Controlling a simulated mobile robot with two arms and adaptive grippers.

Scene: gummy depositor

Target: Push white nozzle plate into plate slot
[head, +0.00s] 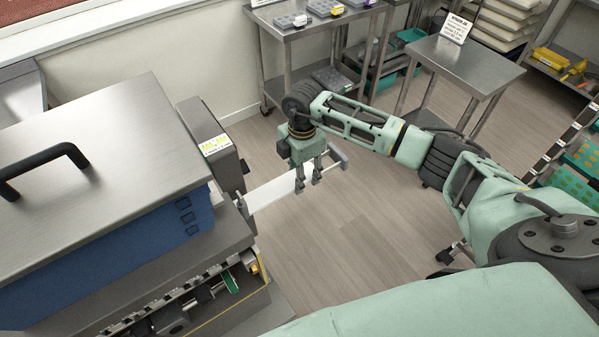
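The white nozzle plate (270,192) is a thin white strip in the head view. It reaches out from the right side of the machine (230,240), its left end at the machine's side; how far it is inside the slot is hidden. A grey bar with short end posts (337,155) is at its outer end. My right gripper (308,181) points down at this outer end, its two fingers apart with a gap between them. I cannot tell whether the fingers touch the plate or bar. My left gripper is not in view.
Steel tables (465,65) and a shelf cart (310,25) stand behind. The floor (350,235) below the gripper is clear.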

